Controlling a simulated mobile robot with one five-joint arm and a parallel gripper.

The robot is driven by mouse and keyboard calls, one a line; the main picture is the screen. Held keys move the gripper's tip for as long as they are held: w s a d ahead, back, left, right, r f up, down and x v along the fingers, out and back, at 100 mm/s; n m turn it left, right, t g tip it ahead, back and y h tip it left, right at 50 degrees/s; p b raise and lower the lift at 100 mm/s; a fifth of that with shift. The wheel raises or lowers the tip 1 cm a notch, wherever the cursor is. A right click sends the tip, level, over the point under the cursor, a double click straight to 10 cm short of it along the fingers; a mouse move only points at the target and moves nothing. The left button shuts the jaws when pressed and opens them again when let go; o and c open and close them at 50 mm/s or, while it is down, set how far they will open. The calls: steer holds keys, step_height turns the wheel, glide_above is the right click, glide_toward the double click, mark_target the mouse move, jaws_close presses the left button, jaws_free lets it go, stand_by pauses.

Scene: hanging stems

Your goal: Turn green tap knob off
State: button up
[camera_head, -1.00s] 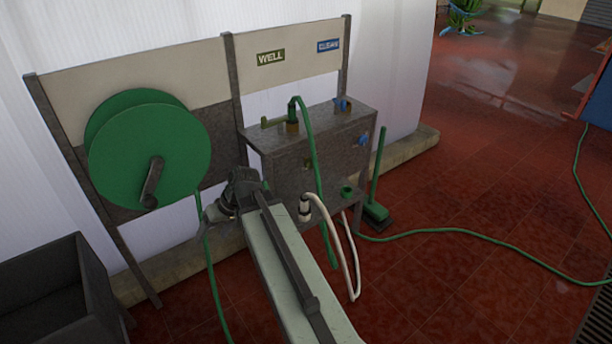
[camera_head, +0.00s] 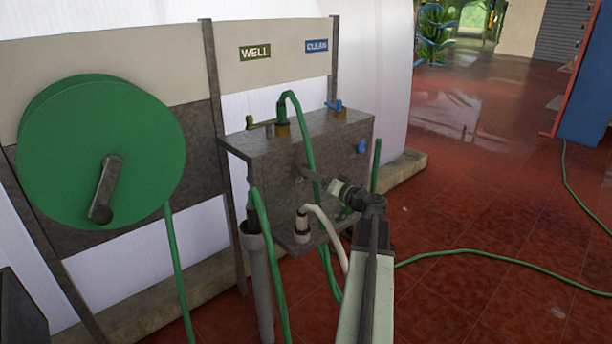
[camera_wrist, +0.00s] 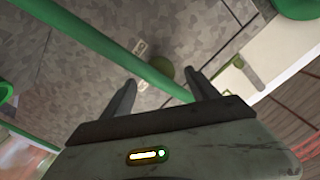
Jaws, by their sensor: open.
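The green tap knob (camera_wrist: 161,68) is a small dark green round shape on the grey metal panel in the wrist view, beyond and between my fingertips. A green hose (camera_wrist: 100,45) crosses the view diagonally and seems to cover part of it. My gripper (camera_wrist: 160,82) is open and empty, one finger on each side of the knob's line. In the head view my gripper (camera_head: 312,176) is at the front face of the grey tap box (camera_head: 270,170), by the hanging hose. The knob is mostly hidden there; I cannot tell if the fingers touch it.
A blue knob (camera_head: 361,146) is on the same face to the right. A green lever tap (camera_head: 262,123) and a blue tap (camera_head: 337,106) stand on top. A green reel (camera_head: 98,150) is left.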

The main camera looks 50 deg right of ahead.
steer(key=w, duration=0.5)
steer(key=shift+w+d, duration=0.1)
steer(key=shift+d, duration=0.1)
steer(key=c, duration=1.4)
steer(key=shift+o, duration=0.3)
steer(key=shift+a+f, duration=0.15)
